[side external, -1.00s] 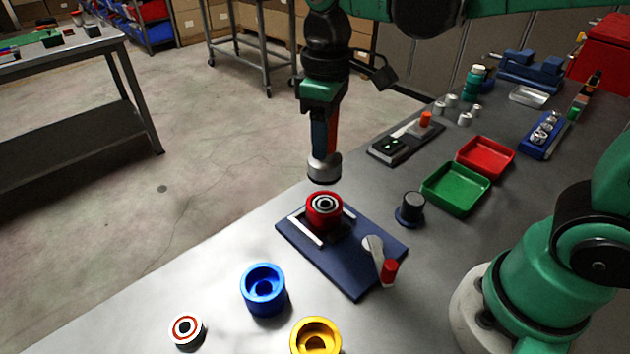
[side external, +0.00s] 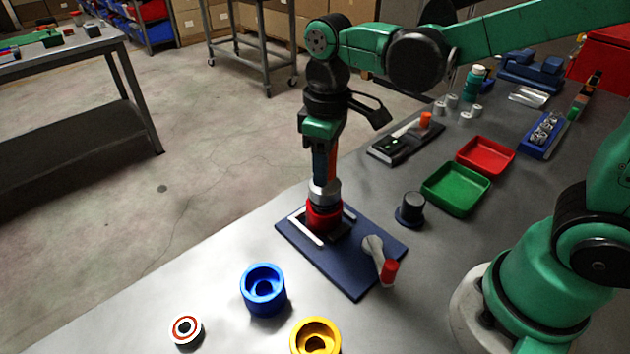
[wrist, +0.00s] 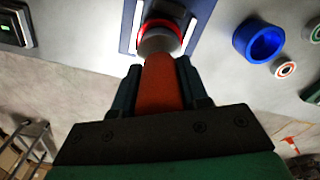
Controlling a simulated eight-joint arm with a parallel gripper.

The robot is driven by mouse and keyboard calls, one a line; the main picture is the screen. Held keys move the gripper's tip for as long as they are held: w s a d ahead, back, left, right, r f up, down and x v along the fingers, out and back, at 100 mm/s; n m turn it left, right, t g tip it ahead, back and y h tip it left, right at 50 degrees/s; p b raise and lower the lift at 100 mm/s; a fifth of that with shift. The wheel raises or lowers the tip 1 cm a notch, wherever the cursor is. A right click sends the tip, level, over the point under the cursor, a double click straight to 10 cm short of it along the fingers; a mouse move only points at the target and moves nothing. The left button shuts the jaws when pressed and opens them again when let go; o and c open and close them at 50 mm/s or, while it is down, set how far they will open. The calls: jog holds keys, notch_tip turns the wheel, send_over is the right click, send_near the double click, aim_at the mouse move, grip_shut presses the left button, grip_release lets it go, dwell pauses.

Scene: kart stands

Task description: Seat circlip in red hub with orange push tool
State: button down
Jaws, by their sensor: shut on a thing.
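The red hub (side external: 323,217) sits in the dark blue fixture plate (side external: 350,268) between two pale rails. My gripper (side external: 325,170) is shut on the orange push tool (wrist: 163,85) and holds it upright over the hub. The tool's silver cup end (side external: 324,193) is at the top of the hub and appears to touch it or enter it. In the wrist view the cup end covers most of the red hub (wrist: 160,27). The circlip is hidden under the tool.
A crank with a red knob (side external: 389,271) is on the plate's right. The blue hub (side external: 263,289), yellow hub (side external: 316,338) and a red-and-white ring (side external: 186,330) stand in front. A black knob (side external: 410,208), green tray (side external: 456,188) and red tray (side external: 485,156) are to the right.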

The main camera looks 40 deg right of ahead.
jog(key=shift+f, duration=0.6)
dwell(1.4)
jog(key=shift+r, duration=3.55)
